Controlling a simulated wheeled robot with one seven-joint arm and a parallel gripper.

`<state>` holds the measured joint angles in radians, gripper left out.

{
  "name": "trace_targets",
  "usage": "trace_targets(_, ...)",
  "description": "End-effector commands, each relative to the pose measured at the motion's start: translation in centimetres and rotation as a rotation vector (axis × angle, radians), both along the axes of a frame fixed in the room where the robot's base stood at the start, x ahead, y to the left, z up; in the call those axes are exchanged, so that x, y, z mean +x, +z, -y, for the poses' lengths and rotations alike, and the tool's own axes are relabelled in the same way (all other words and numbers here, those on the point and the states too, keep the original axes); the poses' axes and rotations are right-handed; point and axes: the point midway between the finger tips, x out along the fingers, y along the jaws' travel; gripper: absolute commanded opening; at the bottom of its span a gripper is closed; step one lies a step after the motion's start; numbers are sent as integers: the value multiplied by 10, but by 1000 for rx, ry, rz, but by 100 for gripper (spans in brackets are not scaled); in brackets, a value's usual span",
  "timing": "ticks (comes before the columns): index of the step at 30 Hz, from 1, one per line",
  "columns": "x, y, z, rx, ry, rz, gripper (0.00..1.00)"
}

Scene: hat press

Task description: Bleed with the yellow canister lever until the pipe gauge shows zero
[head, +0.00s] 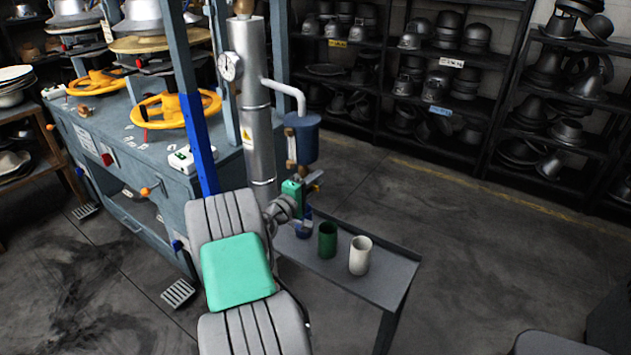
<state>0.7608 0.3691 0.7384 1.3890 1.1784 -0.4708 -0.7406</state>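The pipe gauge (230,67) is a small round white dial on the upright silver pipe (252,110). Its needle is too small to read. A pale side pipe (287,91) runs from the silver pipe to a dark blue canister (303,138). A small yellow piece (317,181), which looks like the canister lever, shows just below the canister. My gripper (312,188) is right at this piece, under the canister. The fingers are small and partly hidden, so I cannot tell whether they touch or grip it.
The blue-grey press bench (130,185) with yellow handwheels (176,108) is at left. Shelves of metal hat forms line the back. Floor at right is clear.

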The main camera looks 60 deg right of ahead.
Motion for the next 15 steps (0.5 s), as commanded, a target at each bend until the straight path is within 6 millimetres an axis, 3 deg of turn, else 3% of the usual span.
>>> trace_targets(6,0,0,0,0,0,0,1)
trace_targets(15,0,0,0,0,0,0,0)
